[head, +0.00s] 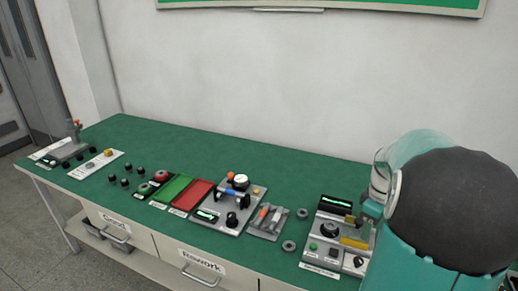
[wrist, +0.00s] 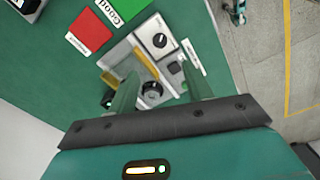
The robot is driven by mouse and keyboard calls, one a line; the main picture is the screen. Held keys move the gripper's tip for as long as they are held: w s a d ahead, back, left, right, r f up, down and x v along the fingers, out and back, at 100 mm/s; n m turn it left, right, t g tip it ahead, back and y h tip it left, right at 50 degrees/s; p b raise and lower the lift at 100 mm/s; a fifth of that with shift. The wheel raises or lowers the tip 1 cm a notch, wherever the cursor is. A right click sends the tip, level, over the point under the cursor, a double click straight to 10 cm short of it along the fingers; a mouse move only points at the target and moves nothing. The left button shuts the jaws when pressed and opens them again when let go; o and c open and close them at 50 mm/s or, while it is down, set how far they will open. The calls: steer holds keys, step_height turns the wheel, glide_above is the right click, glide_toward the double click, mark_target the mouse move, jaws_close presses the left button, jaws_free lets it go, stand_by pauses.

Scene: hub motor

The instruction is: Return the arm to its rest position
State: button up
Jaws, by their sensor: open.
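In the head view my teal and black arm fills the right side, with my gripper (head: 368,212) low over the grey test station (head: 322,262) at the bench's right. In the wrist view my gripper (wrist: 160,84) has two green fingers apart, with nothing seen held between them. Below and beyond the fingers lies the same station (wrist: 135,48), with a black knob (wrist: 152,90), a yellow block (wrist: 146,65) and a white dial panel (wrist: 156,40). Whether the fingertips touch the station I cannot tell.
The green bench (head: 150,140) carries a green tray (head: 174,188), a red tray (head: 196,195), a grey fixture (head: 225,215) and several small black parts. Drawers labelled Good and Rework face the front. A white wall stands behind; the bench's back strip is clear.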

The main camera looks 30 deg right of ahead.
steer(key=w+a+r+h, duration=0.1)
steer(key=w+a+r, duration=0.3)
steer(key=a, duration=0.5)
steer(key=s+a+r+m+t, duration=0.2)
steer(key=s+a+r, duration=0.1)
steer(key=a, duration=1)
steer(key=s+a+r+m+t+y, duration=0.1)
steer(key=s+a+r+m+t, duration=0.1)
steer(key=a, duration=1.2)
steer(key=shift+s+a+r+t, duration=0.15)
steer(key=shift+s+r+t, duration=0.6)
steer(key=shift+s, duration=0.3)
steer(key=shift+f, duration=0.1)
